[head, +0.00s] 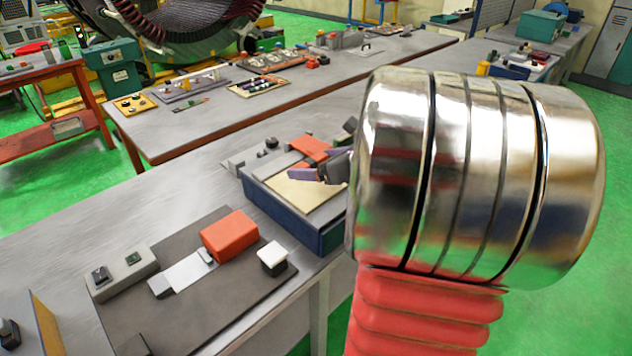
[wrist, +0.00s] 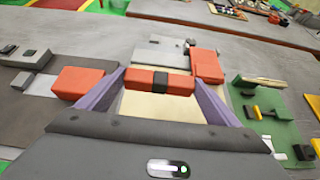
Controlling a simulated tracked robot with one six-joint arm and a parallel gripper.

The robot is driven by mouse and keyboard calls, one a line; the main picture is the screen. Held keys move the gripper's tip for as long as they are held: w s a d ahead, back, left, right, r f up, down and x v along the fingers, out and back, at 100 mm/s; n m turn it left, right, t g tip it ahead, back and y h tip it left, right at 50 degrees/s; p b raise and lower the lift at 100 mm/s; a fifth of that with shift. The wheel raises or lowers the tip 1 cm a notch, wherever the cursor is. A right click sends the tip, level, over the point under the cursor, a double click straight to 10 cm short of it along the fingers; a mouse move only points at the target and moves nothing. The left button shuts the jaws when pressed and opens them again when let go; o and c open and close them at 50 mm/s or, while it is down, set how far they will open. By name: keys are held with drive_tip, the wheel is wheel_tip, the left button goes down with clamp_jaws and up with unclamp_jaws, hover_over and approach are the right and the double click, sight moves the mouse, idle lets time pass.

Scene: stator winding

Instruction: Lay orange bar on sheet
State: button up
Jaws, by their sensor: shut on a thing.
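The orange bar (wrist: 138,80) has a dark band around its middle. My gripper (wrist: 160,82) is shut on it, with a purple finger at each end. In the wrist view the bar lies across the picture in front of the cream sheet (wrist: 150,107). The sheet also shows in the head view (head: 298,196), on top of a blue-sided unit. A purple finger of my gripper (head: 305,174) is over the sheet there. The held bar is hard to make out in the head view. I cannot tell whether it touches the sheet.
A second orange block (wrist: 207,66) stands behind the sheet. Another orange block (head: 230,236) sits on a dark mat to the left in the wrist view. A green unit (wrist: 275,112) with yellow and black parts is on the right.

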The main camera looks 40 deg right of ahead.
sight(316, 192)
drive_tip(key=shift+f, duration=1.25)
drive_tip(key=shift+f, duration=1.85)
drive_tip(key=shift+f, duration=0.1)
drive_tip(key=o, duration=1)
drive_tip(key=shift+o, duration=0.2)
drive_tip(key=v, duration=1.2)
drive_tip(key=shift+a, duration=0.1)
